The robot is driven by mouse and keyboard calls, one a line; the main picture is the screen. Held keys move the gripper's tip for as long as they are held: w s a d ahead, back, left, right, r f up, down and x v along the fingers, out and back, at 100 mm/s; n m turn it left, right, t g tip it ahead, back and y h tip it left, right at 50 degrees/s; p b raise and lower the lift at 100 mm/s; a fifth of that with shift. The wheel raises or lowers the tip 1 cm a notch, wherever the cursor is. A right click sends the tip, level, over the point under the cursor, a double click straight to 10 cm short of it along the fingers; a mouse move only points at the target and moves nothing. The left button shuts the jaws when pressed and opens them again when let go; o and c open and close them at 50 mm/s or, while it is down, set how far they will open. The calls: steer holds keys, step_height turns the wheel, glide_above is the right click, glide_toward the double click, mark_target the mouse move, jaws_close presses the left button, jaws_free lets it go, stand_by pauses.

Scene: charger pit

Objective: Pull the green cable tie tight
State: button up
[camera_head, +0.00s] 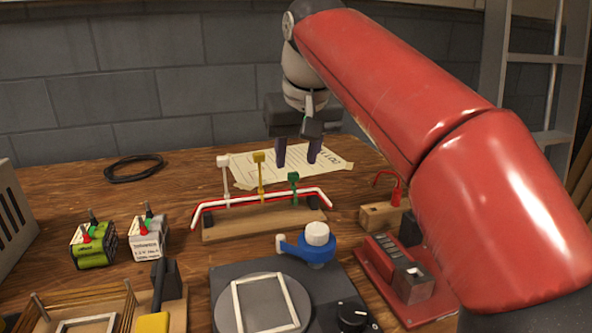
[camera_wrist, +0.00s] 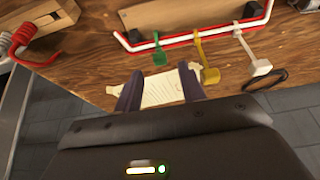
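The green cable tie (camera_head: 293,178) is around the red and white cables (camera_head: 243,202) at the right part of a wooden stand (camera_head: 265,221). Its green end stands up. In the wrist view the green tie (camera_wrist: 159,55) appears just beyond the fingertips, roughly in line with the gap. My gripper (camera_head: 298,160) is open and empty, fingers pointing down, above and behind the green tie in the head view. The fingers also show in the wrist view (camera_wrist: 160,88). A yellow tie (camera_head: 260,172) and a white tie (camera_head: 225,180) are on the same cables, to the left in the head view.
Printed paper (camera_head: 338,167) lies behind the stand. A black cable loop (camera_head: 134,168) lies at the back left. A turntable device (camera_head: 262,304) with a blue-and-white part (camera_head: 315,238) is in front. A red device (camera_head: 398,270) and wooden block (camera_head: 380,215) stand right. Two small component blocks (camera_head: 92,246) (camera_head: 149,239) stand left.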

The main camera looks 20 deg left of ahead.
mark_target(294, 174)
steer(key=shift+b+x, duration=0.4)
steer(key=shift+x, duration=1.35)
jaws_close()
